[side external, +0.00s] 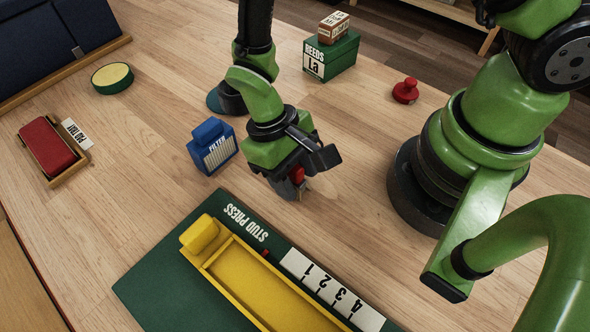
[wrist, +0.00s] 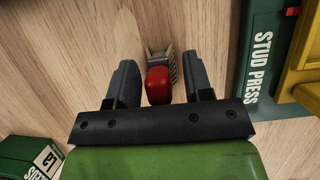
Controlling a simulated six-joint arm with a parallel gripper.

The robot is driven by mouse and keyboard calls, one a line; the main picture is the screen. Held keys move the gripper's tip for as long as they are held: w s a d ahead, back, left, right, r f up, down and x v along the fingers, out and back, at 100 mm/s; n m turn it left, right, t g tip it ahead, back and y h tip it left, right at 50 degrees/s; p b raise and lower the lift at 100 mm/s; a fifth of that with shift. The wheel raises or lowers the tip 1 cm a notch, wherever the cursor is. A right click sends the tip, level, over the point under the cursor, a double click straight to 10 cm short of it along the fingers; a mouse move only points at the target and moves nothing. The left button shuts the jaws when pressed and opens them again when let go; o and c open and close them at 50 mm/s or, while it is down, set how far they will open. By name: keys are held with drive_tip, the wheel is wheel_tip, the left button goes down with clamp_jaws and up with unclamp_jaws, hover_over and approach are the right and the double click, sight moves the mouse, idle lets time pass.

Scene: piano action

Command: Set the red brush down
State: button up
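The red brush (side external: 298,174) is between my gripper's fingers, low over or on the wooden table, right of the blue block. In the wrist view the brush (wrist: 158,85) shows its rounded red handle, with a grey-beige head beyond it. My gripper (wrist: 161,80) is open, with a visible gap between each dark finger and the brush. In the side view my gripper (side external: 294,184) points down and partly hides the brush. I cannot tell for certain whether the brush touches the table.
The green stud press board (side external: 158,287) with its yellow tray (side external: 262,288) lies in front. A blue block (side external: 212,147), a green box (side external: 332,57), a red knob (side external: 405,91), a round yellow-topped pad (side external: 112,77) and a red pad (side external: 47,145) stand around. Bare table surrounds the gripper.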

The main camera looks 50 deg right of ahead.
drive_tip(key=shift+r, duration=0.1)
drive_tip(key=v, duration=1.2)
drive_tip(key=shift+r, duration=0.2)
drive_tip(key=d+r+m+t+y, duration=0.2)
drive_tip(key=d+r+t, duration=0.35)
drive_tip(key=r, duration=0.65)
drive_tip(key=s+d+r+m+t, duration=0.2)
drive_tip(key=s+d+r+t, duration=0.4)
drive_tip(key=s, duration=0.3)
drive_tip(key=shift+s+d+r, duration=0.15)
drive_tip(key=shift+s+r, duration=0.05)
drive_tip(key=shift+r, duration=0.05)
